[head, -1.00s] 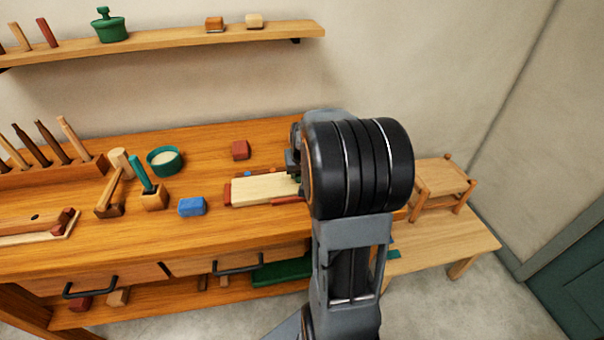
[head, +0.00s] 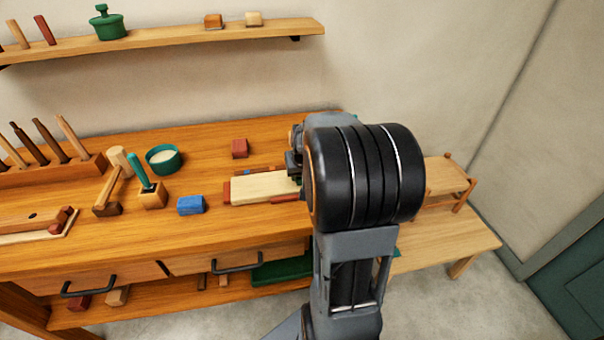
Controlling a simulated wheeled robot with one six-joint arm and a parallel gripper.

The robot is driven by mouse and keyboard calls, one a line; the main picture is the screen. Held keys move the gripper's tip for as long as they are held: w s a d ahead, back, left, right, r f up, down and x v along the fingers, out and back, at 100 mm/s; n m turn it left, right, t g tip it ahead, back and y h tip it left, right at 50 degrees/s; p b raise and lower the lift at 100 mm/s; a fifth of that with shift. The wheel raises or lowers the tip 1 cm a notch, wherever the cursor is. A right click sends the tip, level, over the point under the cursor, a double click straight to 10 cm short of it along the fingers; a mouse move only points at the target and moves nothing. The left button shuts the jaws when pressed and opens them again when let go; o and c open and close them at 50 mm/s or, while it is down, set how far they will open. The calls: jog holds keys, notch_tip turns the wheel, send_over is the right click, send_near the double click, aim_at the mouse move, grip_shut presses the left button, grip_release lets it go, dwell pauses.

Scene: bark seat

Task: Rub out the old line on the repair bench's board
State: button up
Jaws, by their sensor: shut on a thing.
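The pale wooden board (head: 262,187) lies on the repair bench (head: 120,238), with red pieces along its left end and edges. Its right part is hidden behind my arm. Whether a line is on it I cannot tell from here. My gripper (head: 294,167) is over the board's right part, mostly hidden by my large black wrist joint. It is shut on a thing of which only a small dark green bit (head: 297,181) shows. Whether that thing touches the board I cannot tell.
A blue block (head: 191,205), a red block (head: 239,148), a green bowl (head: 164,158), a green-handled tool in a wooden block (head: 153,195) and a mallet (head: 114,180) stand left of and behind the board. A low table (head: 440,243) with a small stool (head: 450,178) is at right.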

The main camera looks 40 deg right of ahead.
jog(key=shift+w+d, duration=0.4)
jog(key=shift+w, duration=0.45)
jog(key=shift+s+f, duration=0.1)
jog(key=shift+s+a, duration=0.35)
jog(key=shift+s, duration=0.3)
jog(key=shift+s+a, duration=0.3)
jog(key=shift+s, duration=0.3)
jog(key=shift+r, duration=0.25)
notch_tip(320, 180, up, 6)
jog(key=p, duration=0.4)
jog(key=shift+f, duration=0.1)
